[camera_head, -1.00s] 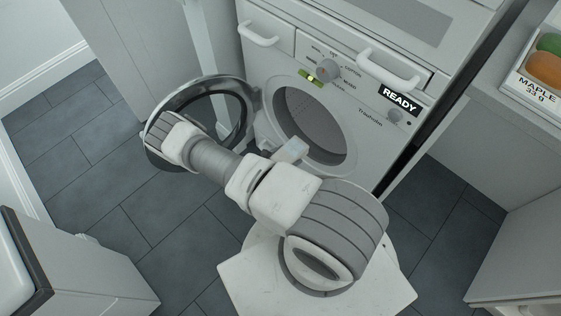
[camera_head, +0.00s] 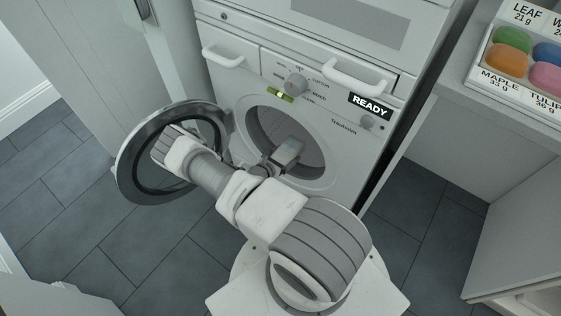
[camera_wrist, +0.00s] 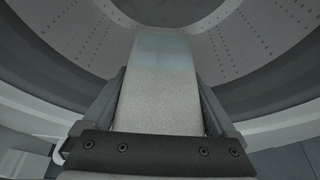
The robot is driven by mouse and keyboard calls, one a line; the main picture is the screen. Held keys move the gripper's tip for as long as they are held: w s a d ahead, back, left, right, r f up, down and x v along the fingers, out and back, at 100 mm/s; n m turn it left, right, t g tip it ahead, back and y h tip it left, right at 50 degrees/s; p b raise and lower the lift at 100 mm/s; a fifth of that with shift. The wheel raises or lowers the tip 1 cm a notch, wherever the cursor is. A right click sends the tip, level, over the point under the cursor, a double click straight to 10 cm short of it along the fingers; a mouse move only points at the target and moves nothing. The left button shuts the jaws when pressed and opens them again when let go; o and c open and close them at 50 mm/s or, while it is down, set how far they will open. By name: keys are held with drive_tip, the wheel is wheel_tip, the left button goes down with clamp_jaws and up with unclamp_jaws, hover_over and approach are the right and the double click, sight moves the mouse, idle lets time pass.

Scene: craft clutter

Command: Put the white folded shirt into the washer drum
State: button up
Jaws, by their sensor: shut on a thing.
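The washer (camera_head: 335,150) stands ahead with its round door (camera_head: 127,165) swung open to the left. My gripper (camera_wrist: 160,82) is shut on a pale, flat, rectangular folded thing, which I take for the white folded shirt (camera_wrist: 157,98). The shirt's far end has a faint bluish tint. In the wrist view it points into the washer drum (camera_wrist: 240,45), whose perforated grey wall fills the upper part. In the head view the shirt (camera_head: 289,151) appears as a shaded block at the drum opening. My arm hides the lower left of the opening.
The open door's ring is close beside my arm at left. A counter at right holds a tray (camera_head: 484,75) with coloured pieces. Drawer handles (camera_head: 345,75) project above the opening. A display reads READY (camera_head: 369,106).

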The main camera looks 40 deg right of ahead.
drive_tip(key=b+x, duration=0.2)
drive_tip(key=x, duration=0.2)
drive_tip(key=r+b+x, duration=0.1)
drive_tip(key=b+x, duration=0.1)
drive_tip(key=x, duration=0.2)
drive_tip(key=r+b+x, duration=0.1)
drive_tip(key=b+x, duration=0.1)
drive_tip(key=x, duration=0.2)
drive_tip(key=shift+w+d, duration=0.15)
drive_tip(key=shift+d, duration=0.3)
drive_tip(key=shift+d+f, duration=0.1)
drive_tip(key=shift+d, duration=0.2)
drive_tip(key=shift+w+d+f, duration=0.25)
drive_tip(key=shift+d+f, duration=0.4)
drive_tip(key=shift+f, duration=0.1)
drive_tip(key=o, duration=1.1)
drive_tip(key=shift+o, duration=0.3)
drive_tip(key=shift+a, duration=0.1)
